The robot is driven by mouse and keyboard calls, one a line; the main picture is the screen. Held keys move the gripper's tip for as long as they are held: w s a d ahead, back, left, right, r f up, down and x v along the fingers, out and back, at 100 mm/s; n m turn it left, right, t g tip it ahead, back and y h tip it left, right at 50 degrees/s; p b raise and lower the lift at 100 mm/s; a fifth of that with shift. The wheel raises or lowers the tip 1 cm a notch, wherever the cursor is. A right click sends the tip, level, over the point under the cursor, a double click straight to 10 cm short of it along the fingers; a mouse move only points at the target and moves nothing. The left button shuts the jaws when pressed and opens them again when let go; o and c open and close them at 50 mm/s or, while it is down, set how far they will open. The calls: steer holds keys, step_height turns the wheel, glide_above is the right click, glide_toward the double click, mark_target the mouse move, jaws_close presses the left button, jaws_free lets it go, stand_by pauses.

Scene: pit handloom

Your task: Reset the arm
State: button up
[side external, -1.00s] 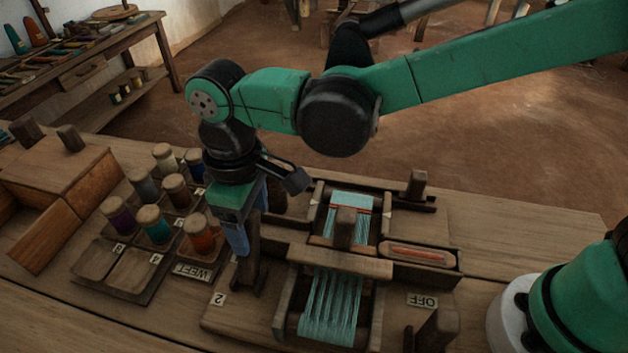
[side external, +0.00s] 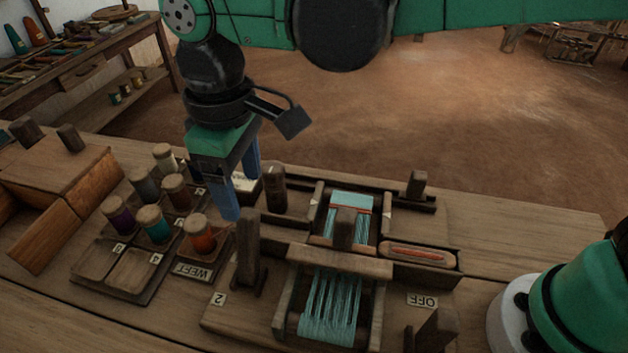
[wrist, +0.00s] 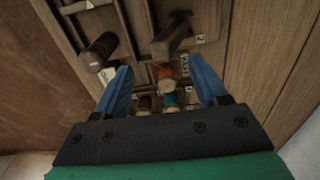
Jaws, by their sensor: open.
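My gripper (side external: 238,195) is open and empty, with blue fingers pointing down. In the side view it hangs above the bench, behind and above the upright wooden lever (side external: 248,245) by the "2" label. Nothing shows between the fingers at their height. In the wrist view the gripper (wrist: 165,88) has its two blue fingers spread, with the spool tops and wooden pegs farther below. The small handloom (side external: 335,300) with its teal threads stands to the right of the gripper in the side view.
A spool tray (side external: 95,262) holds several coloured spools, left of my gripper. A wooden box (side external: 50,175) stands at far left. An upright peg (side external: 275,188) is close to the right finger. A shuttle (side external: 418,254) lies in a slot at right. The air above the loom is clear.

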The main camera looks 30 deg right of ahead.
steer(key=s+d+m+t, duration=0.1)
steer(key=d+m+t, duration=0.1)
steer(key=d, duration=0.6)
steer(key=s+d+m+t, duration=0.1)
steer(key=d+m, duration=0.3)
steer(key=d, duration=0.4)
steer(key=s+d+f+m+t, duration=0.1)
steer(key=d+m+t, duration=0.2)
steer(key=d, duration=0.6)
steer(key=shift+s+t, duration=0.25)
steer(key=shift+t, duration=0.35)
